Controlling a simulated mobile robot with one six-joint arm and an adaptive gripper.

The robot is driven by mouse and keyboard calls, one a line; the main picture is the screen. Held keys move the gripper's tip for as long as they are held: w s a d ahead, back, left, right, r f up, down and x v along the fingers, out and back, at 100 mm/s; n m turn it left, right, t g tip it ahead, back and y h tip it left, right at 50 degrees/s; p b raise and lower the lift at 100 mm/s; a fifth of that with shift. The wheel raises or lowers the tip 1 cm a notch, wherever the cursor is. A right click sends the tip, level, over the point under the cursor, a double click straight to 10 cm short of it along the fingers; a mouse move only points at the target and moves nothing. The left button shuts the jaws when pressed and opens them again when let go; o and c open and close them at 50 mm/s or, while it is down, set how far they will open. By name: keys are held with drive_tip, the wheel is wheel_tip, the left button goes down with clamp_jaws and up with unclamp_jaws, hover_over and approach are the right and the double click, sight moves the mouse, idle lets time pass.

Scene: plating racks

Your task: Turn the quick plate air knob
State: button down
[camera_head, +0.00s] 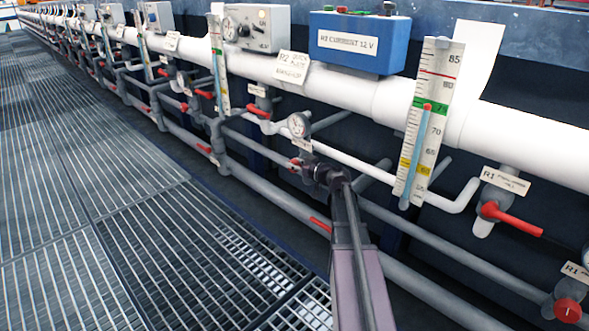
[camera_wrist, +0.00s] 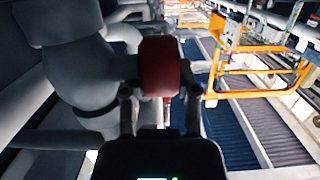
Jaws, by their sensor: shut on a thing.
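A red knob (camera_head: 295,163) sits on the grey pipework below a small round gauge (camera_head: 299,125) and a small tag too small to read. In the wrist view the knob (camera_wrist: 160,68) is large and red, on a grey valve body (camera_wrist: 80,75). My gripper (camera_head: 312,171) is at the knob, partly hiding it in the head view. In the wrist view its two fingers (camera_wrist: 157,97) stand on either side of the knob, and it is shut on it. The knob's marking is hidden.
A red lever (camera_head: 515,219) and another red knob (camera_head: 568,310) are at the right. A thermometer scale (camera_head: 428,125) stands right of my arm. White and grey pipes run along the rack. A grating walkway (camera_head: 130,220) is clear at the left. Orange frames (camera_wrist: 255,75) show in the wrist view.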

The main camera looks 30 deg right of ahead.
idle(0.3)
drive_tip(key=shift+c, duration=1.8)
unclamp_jaws()
drive_tip(key=shift+w+r+g+p, duration=0.15)
drive_tip(key=shift+g+p, duration=0.25)
drive_tip(key=shift+p, duration=0.65)
drive_tip(key=shift+p, duration=0.3)
drive_tip(key=shift+g+h+p, duration=0.4)
drive_tip(key=shift+g+p, duration=0.2)
drive_tip(key=shift+p, duration=0.25)
drive_tip(key=shift+p, duration=0.3)
